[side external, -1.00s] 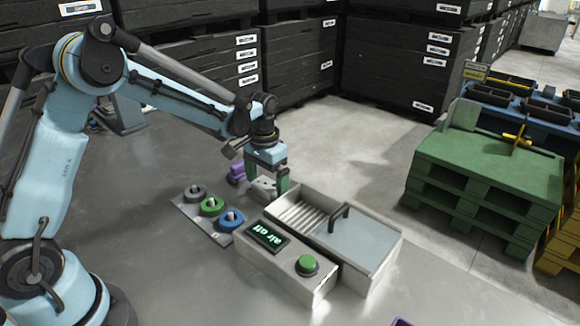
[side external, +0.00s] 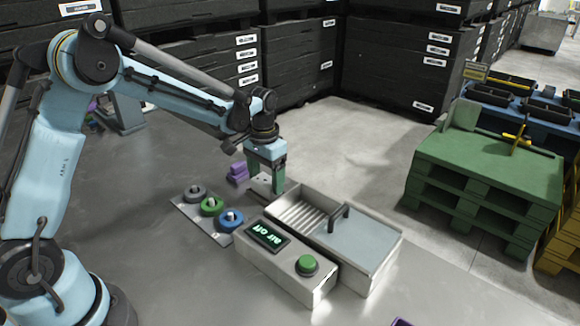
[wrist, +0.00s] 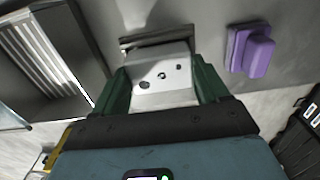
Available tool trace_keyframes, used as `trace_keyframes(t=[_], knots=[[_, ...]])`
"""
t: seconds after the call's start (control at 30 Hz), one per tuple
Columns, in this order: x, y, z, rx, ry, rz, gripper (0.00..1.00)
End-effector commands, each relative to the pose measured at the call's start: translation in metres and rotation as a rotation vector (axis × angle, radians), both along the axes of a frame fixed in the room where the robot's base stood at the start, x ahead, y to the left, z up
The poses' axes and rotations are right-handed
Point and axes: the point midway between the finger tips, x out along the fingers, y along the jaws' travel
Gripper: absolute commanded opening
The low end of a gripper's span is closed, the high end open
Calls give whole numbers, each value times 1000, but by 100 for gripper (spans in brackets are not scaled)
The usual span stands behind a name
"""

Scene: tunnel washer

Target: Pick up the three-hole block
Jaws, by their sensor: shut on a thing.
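The pale grey three-hole block (wrist: 165,72) lies between the green fingers of my gripper (wrist: 161,86) in the wrist view. Its top face shows dark holes, one larger than the others. Both fingers press against its sides, so my gripper is shut on it. In the side external view my gripper (side external: 266,178) points down just behind the washer tray, and the block is mostly hidden by the fingers. I cannot tell whether the block is clear of the surface under it.
A grey tray with ribs and a glassy lid (side external: 352,245) stands close to the right of my gripper. In front are an "air off" box (side external: 285,268) with a green button and a plate with grey, green and blue rings (side external: 211,206). A purple block (side external: 238,172) sits behind left.

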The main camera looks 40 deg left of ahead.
Motion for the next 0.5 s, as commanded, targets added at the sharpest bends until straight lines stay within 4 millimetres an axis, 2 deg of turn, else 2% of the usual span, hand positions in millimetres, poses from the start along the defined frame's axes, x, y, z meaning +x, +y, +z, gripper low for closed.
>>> trace_keyframes(t=[0.2, 0.5], knots=[[-1, -2, 36, 0, 0, -1, 32], [-31, -63, 72, 0, 0, -5, 32]])
